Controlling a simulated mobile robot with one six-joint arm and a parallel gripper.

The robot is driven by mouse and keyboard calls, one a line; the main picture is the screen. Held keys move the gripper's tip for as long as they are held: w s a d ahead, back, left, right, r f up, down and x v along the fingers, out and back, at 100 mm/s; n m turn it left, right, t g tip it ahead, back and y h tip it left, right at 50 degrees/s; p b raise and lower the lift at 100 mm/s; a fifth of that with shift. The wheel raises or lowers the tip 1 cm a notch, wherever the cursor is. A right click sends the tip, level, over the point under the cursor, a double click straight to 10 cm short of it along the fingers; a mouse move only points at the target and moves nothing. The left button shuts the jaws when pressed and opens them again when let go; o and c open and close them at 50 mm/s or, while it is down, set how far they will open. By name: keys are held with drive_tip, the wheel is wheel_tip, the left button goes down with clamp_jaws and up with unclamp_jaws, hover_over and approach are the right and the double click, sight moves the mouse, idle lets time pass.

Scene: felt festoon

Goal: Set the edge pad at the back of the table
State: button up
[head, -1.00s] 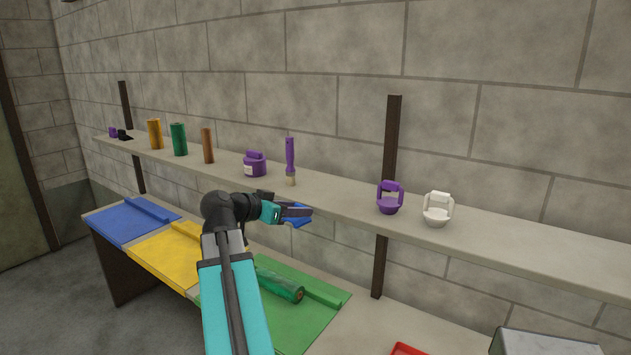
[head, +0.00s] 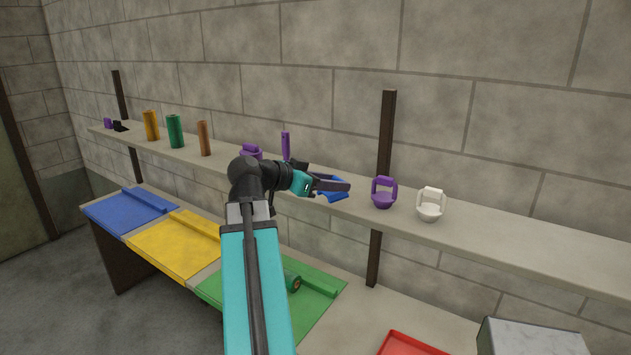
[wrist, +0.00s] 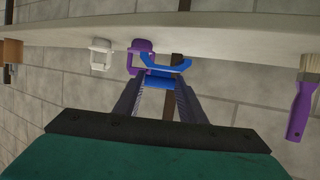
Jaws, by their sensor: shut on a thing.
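My gripper (head: 338,186) is shut on a blue piece (head: 331,195), which I take to be the edge pad. In the wrist view the blue piece (wrist: 165,67) has a curved bar with raised ends and a block between my fingertips (wrist: 158,85). It is held in the air near the shelf's front edge, left of the purple handled cup in the head view. The table (head: 345,316) below carries blue (head: 118,213), yellow (head: 165,249) and green mats (head: 318,300), each with a raised strip at its back.
A shelf (head: 520,237) runs along the wall above the table. It bears a purple handled cup (head: 383,196), a white one (head: 430,205), a brush (wrist: 302,95) and upright rolls (head: 175,131). A green roll lies on the green mat. A red tray (head: 408,345) and grey block (head: 530,335) are at the right.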

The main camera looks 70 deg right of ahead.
drive_tip(key=w+d+p, duration=0.1)
drive_tip(key=d, duration=0.4)
drive_tip(key=w+d+p, duration=0.1)
drive_tip(key=d+p, duration=0.1)
drive_tip(key=d, duration=0.3)
drive_tip(key=w+d+f+p, duration=0.1)
drive_tip(key=d+p, duration=0.1)
drive_tip(key=d, duration=0.3)
drive_tip(key=shift+d+f, duration=0.1)
drive_tip(key=shift+d, duration=0.05)
drive_tip(key=shift+w+d+f+p, duration=0.1)
drive_tip(key=shift+d+f+p, duration=0.1)
drive_tip(key=shift+p, duration=0.1)
drive_tip(key=shift+f, duration=0.1)
drive_tip(key=shift+f+p, duration=1)
drive_tip(key=shift+f, duration=0.6)
drive_tip(key=shift+f, duration=0.15)
drive_tip(key=o, duration=1)
